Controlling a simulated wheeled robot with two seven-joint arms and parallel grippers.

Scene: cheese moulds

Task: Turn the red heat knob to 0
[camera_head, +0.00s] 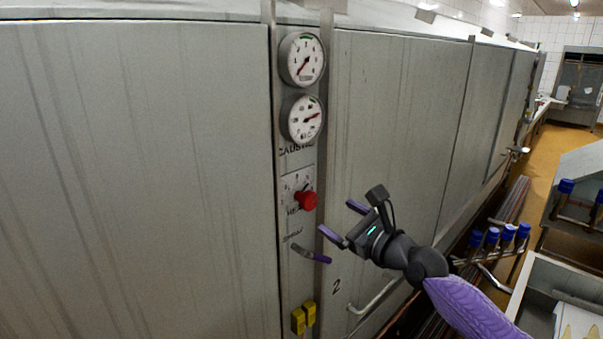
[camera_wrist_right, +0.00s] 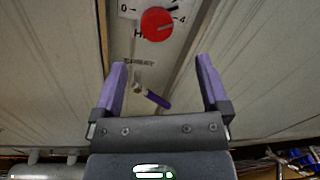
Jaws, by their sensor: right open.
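The red heat knob (camera_head: 306,201) sits on a white dial plate (camera_head: 297,183) on the narrow metal panel between two large steel doors. In the right wrist view the red knob (camera_wrist_right: 157,24) is at the top, with "0" on the dial to its left and "4" to its right. My right gripper (camera_head: 339,222) is to the right of and slightly below the knob, apart from it. My left gripper is not in view.
Below the knob is a purple-tipped lever (camera_head: 312,254), close to my right gripper. Two round gauges (camera_head: 302,59) are above, and yellow switches (camera_head: 303,318) below. A door handle (camera_head: 376,297) lies under my right arm. Blue-capped fittings (camera_head: 500,236) stand at the right.

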